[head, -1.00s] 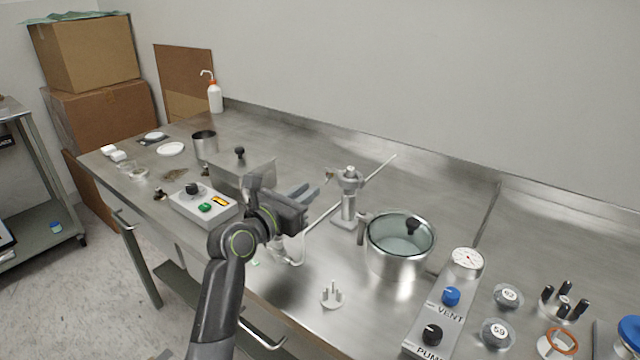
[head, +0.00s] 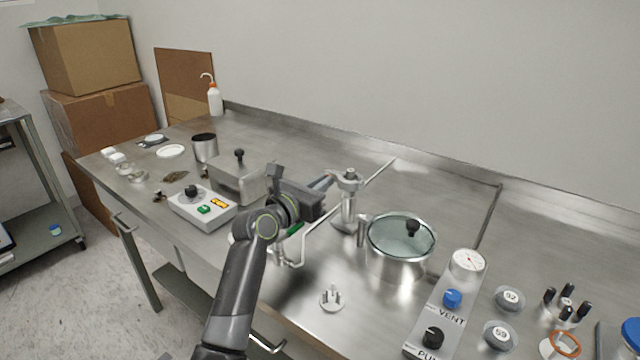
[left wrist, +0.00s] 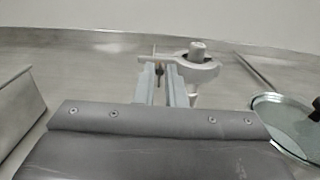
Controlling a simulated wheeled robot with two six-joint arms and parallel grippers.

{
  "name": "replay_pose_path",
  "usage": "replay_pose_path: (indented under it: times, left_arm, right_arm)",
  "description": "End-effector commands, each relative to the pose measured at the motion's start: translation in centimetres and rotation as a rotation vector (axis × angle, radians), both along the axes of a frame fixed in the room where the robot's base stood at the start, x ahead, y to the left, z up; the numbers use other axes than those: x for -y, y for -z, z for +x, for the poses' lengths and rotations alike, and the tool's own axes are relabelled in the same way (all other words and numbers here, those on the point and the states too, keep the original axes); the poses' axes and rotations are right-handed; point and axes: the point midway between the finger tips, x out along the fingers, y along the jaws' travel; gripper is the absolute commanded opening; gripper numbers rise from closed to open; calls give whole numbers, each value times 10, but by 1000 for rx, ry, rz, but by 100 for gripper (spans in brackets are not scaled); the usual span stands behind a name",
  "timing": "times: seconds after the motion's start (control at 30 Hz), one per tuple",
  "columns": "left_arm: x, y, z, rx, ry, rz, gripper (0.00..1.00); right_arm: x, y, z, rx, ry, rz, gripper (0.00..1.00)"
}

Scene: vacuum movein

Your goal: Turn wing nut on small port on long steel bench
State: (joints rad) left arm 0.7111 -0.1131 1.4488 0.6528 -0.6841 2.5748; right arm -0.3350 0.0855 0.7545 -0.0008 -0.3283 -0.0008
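The small port is a steel upright (head: 349,200) with a clamp ring (head: 348,178) around its top, standing on the bench (head: 290,150). In the left wrist view the clamp ring (left wrist: 208,68) has a lug on its left with a thin screw and what looks like the wing nut (left wrist: 159,70), small and partly hidden. My left gripper (head: 330,181) reaches to the left side of the clamp. In the left wrist view its fingers (left wrist: 159,82) stand apart by a narrow gap, one on each side of the wing nut; contact cannot be made out. My right gripper is out of view.
A glass-lidded steel pot (head: 398,255) stands just right of the port. A steel box (head: 238,182) and a control box (head: 203,207) are on the left. A thin bent pipe (head: 320,225) runs near my gripper. A vent and pump panel (head: 445,312) is at the right.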

Motion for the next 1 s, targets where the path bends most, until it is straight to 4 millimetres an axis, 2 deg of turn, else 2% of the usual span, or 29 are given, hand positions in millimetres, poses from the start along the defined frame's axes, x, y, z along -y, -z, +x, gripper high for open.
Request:
replay_pose_path:
  times: [0.37, 0.63, 1.0]
  left_arm:
    - [0, -2, 0, 31, -1, 44, 0]
    - [0, -2, -1, 132, -1, 186, 0]
    - [1, 0, -1, 285, -1, 394, 0]
  right_arm:
    - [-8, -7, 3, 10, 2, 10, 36]
    - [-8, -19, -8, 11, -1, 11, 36]
    - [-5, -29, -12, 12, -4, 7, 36]
